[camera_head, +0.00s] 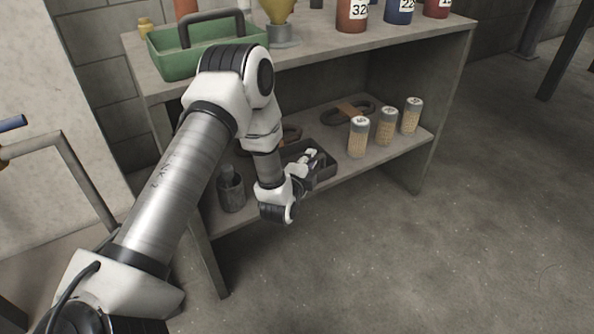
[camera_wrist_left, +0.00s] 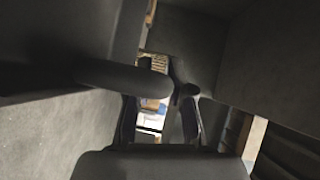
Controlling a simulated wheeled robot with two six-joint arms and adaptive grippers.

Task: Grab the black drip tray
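The black drip tray (camera_head: 326,174) sits on the lower shelf of the bench in the head view, and my left arm covers its left part. My left gripper (camera_head: 310,157) is at the tray, reaching in over its near side. In the left wrist view, the two dark fingers (camera_wrist_left: 160,112) stand apart with a bright gap between them. Dark surfaces, probably tray walls (camera_wrist_left: 275,60), fill much of that view. Whether the fingers touch the tray cannot be told. My right gripper is not in view.
Several mesh tubes (camera_head: 386,127) stand on the lower shelf (camera_head: 345,165) right of the tray. A dark bottle (camera_head: 231,190) stands left of it. A green carrier (camera_head: 178,62) and labelled bottles (camera_head: 352,15) are on the top. The floor in front is clear.

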